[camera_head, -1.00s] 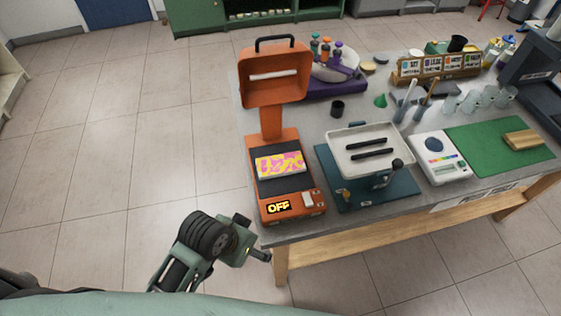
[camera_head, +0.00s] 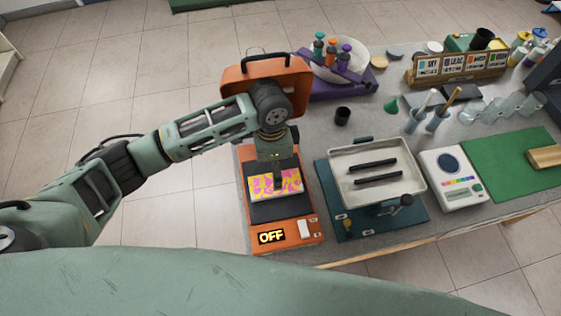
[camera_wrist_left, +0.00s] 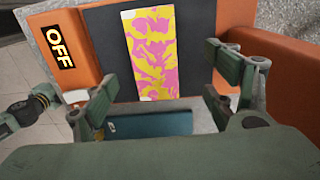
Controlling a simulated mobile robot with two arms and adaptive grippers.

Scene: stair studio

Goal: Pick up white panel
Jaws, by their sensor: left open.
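A panel printed in yellow and pink (camera_head: 276,185) lies flat on the dark bed of the orange heat press (camera_head: 292,230); no plain white panel can be made out. In the left wrist view the panel (camera_wrist_left: 152,45) shows as a long strip with a thin pale edge. My left gripper (camera_head: 277,163) points down over the press, at the panel's far edge. In the left wrist view its fingers (camera_wrist_left: 160,95) are spread apart with nothing between them, and the panel lies beyond them. My right gripper is not in view.
The raised orange press lid (camera_head: 240,82) stands close behind my left wrist. An OFF display (camera_head: 271,237) is at the press front. A pale tray (camera_head: 405,150) with two black bars is to the right, beside a white scale (camera_head: 437,162). Bottles and cups stand further back.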

